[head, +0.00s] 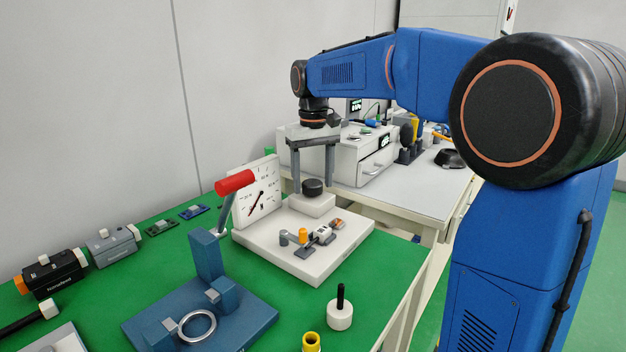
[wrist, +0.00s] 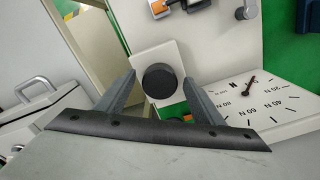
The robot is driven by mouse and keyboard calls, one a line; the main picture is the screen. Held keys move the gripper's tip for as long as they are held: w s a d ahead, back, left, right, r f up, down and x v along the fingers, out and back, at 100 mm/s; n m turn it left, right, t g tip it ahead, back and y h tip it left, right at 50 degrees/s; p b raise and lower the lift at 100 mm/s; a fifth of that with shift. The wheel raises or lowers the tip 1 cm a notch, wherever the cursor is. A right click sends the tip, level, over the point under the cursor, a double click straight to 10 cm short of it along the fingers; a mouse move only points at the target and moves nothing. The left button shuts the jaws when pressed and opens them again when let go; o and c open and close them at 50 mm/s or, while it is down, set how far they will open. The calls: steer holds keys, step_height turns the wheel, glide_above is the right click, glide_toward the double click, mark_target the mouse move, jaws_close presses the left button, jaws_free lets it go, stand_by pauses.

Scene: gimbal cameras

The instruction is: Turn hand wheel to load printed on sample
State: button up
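The black hand wheel (head: 313,187) is a round knob on a white block on the white instrument base (head: 290,259). It also shows in the wrist view (wrist: 159,82). My gripper (head: 312,180) points down at the wheel. Its two grey fingers are spread apart with the wheel seen between them in the wrist view (wrist: 160,76); no contact shows. The white dial (head: 257,190) stands behind to the left, numbered in N, with a dark and red needle (wrist: 249,84). Small parts (head: 318,239) sit at the front of the base; which is the sample, and any print on it, I cannot read.
A blue lever fixture (head: 209,257) with a red handle (head: 235,182) stands left of the dial. A white stand with a black post (head: 340,313) and a yellow cylinder (head: 311,342) are near the front. A second bench (head: 415,175) lies behind, past a gap.

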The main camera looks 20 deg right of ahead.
mark_target(312, 182)
step_height(312, 182, up, 17)
steer(key=shift+r, duration=0.2)
stand_by(0.6)
stand_by(1.1)
steer(key=f+n, duration=0.3)
steer(key=f, duration=0.3)
steer(key=f+n, duration=0.3)
steer(key=f, duration=0.2)
steer(key=f+n, duration=0.3)
steer(key=f, duration=0.3)
steer(key=shift+w+f, duration=0.2)
steer(key=shift+f, duration=0.15)
steer(key=shift+c, duration=0.3)
steer(key=c, duration=1)
